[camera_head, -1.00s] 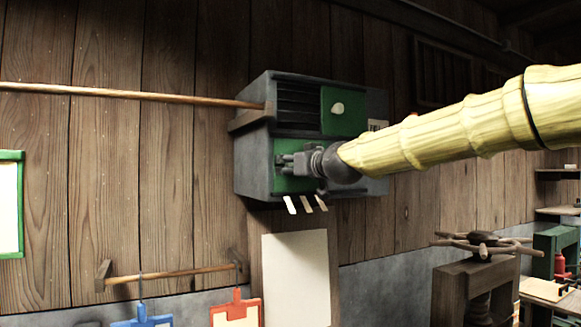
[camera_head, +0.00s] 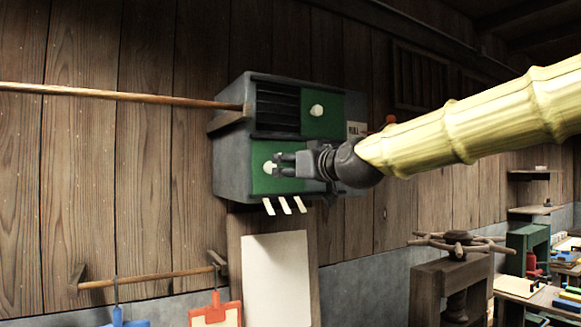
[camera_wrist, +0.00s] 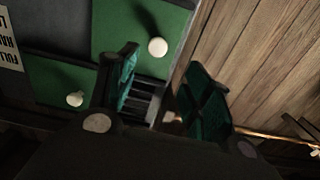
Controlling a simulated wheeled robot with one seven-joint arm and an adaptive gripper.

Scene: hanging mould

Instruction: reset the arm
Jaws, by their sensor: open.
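My gripper (camera_head: 279,165) is open and empty in front of the lower green panel (camera_head: 262,184) of a grey wall box (camera_head: 232,165). A pale round knob (camera_head: 268,167) on that panel shows just left of its fingertips; I cannot tell the exact gap in depth. The upper green panel (camera_head: 326,112) has another pale knob (camera_head: 316,110), clear of the gripper. In the wrist view my gripper (camera_wrist: 165,90) has its two dark green fingers spread, with dark slats between them. Both knobs show there, left of or above the fingers, with nothing gripped.
A wooden rod (camera_head: 120,94) runs along the wall to the box. Pale tabs (camera_head: 285,206) hang under the box, above a blank board (camera_head: 276,280). A lower rail (camera_head: 150,279) holds coloured clipboards (camera_head: 216,312). A wooden stand with a handwheel (camera_head: 458,243) is at right.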

